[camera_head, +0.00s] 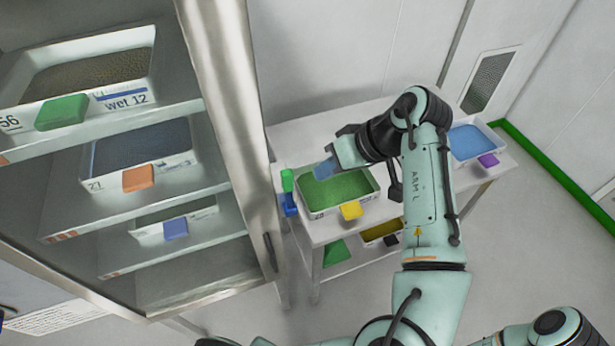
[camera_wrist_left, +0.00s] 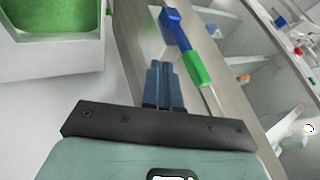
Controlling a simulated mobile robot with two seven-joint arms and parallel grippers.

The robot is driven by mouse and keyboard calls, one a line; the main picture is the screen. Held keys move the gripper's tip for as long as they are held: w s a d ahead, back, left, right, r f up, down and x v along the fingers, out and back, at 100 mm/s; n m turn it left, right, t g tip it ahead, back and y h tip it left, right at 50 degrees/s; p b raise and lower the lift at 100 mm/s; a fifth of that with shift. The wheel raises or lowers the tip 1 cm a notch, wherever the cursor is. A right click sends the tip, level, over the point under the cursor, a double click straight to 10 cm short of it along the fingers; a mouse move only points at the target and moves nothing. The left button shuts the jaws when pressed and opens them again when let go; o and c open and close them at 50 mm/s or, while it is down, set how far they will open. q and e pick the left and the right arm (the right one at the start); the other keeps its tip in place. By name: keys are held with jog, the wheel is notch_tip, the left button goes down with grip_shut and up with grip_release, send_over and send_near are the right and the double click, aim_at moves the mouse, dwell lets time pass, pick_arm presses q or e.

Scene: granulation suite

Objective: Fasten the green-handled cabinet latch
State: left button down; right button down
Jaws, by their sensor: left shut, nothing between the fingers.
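The green handle (camera_head: 287,180) of the latch shows beside the cabinet's metal door edge, just above a blue part (camera_head: 291,205). In the left wrist view, the green handle (camera_wrist_left: 198,68) lies in line with a long blue piece (camera_wrist_left: 174,30) along the pale metal edge. I cannot tell whether the latch is engaged. My left gripper (camera_head: 322,169) is shut and empty, above the left part of the green-filled tray and right of the handle. In the wrist view its fingertips (camera_wrist_left: 161,66) are left of the green handle, apparently apart from it. My right gripper is out of view.
The cabinet (camera_head: 165,285) at left holds trays on several shelves behind its steel frame (camera_head: 225,90). A white table (camera_head: 300,128) carries the green-filled tray (camera_head: 368,190) and a blue-filled tray (camera_head: 470,142). Lower trays sit beneath. Floor at right is clear.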

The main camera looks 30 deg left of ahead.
aim_at(289, 194)
pick_arm(q)
jog(key=shift+s+a, duration=1.3)
jog(key=shift+a, duration=0.05)
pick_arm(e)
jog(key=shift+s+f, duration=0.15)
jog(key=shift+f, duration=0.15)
